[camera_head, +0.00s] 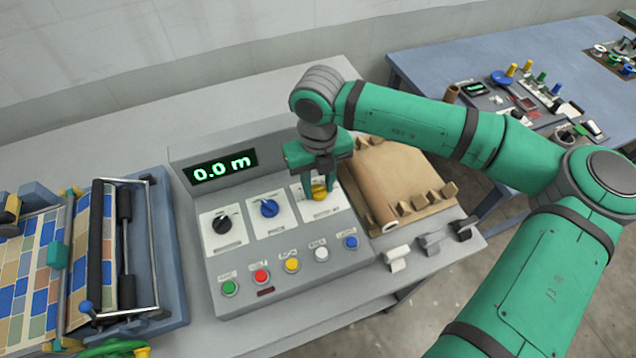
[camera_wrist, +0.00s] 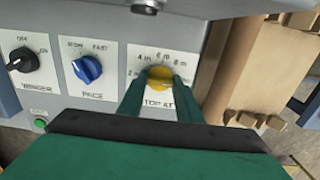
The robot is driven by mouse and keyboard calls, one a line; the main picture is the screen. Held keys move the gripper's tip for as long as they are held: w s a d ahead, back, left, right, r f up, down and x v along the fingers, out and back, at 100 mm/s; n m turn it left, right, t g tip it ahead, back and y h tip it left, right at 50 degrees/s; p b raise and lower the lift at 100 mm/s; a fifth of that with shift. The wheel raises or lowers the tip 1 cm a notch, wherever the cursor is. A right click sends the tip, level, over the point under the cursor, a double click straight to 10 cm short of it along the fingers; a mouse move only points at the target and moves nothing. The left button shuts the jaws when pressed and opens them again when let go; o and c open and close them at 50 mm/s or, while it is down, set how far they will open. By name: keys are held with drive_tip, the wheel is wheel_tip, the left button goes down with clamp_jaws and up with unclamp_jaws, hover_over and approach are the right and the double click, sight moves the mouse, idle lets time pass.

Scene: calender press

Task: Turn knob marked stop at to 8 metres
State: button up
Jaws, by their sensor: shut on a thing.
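The yellow knob marked "stop at" (camera_head: 319,191) is on the right white plate of the grey control panel. In the wrist view the yellow knob (camera_wrist: 160,74) has marks for 2, 4, 6 and 8 m arcing from left to right around its top. My gripper (camera_head: 321,184) reaches down over it from above. In the wrist view the green fingers of my gripper (camera_wrist: 161,84) are shut on the knob, one on each side. The fingers hide part of the knob, and I cannot tell which mark its pointer faces. The display (camera_head: 223,167) reads 0.0 m.
A blue pace knob (camera_head: 269,208) and a black winder knob (camera_head: 222,224) sit to the left. Several coloured buttons line the panel's front, including a red one (camera_head: 261,276). A brown roll and board (camera_head: 395,180) stand close on the right. A roller press (camera_head: 117,245) is at left.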

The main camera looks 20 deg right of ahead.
drive_tip(key=shift+n, duration=0.3)
drive_tip(key=n, duration=0.3)
drive_tip(key=shift+n, duration=2.5)
drive_tip(key=o, duration=1)
drive_tip(key=shift+o, duration=0.2)
